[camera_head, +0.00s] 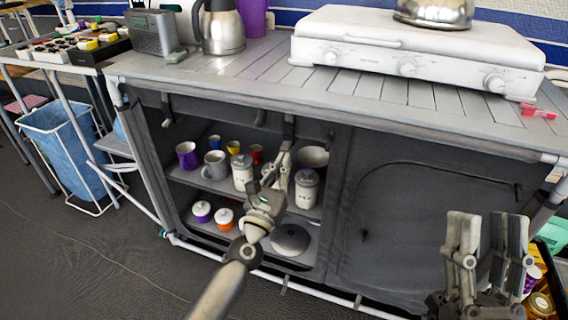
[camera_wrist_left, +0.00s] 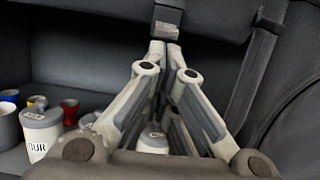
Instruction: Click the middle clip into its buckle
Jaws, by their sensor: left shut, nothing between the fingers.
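My left gripper (camera_head: 287,143) is raised in front of the open cabinet, its fingertips just under the cabinet's top edge. In the left wrist view the left gripper (camera_wrist_left: 164,46) has its tips together and empty. A short strap with a grey clip or buckle piece (camera_wrist_left: 167,30) hangs directly above the tips, very close; whether they touch is unclear. In the head view that strap (camera_head: 289,120) is small, and I cannot tell whether it is fastened. Another strap with a buckle (camera_wrist_left: 267,22) hangs to the right. My right gripper (camera_head: 488,245) is open and empty at the lower right.
The cabinet shelves hold mugs (camera_head: 214,166), canisters (camera_head: 306,188) and a dark lid (camera_head: 290,240). A white stove (camera_head: 415,60) and a metal jug (camera_head: 222,30) stand on the slatted countertop (camera_head: 250,72). A dark closed panel (camera_head: 410,210) lies right of the opening.

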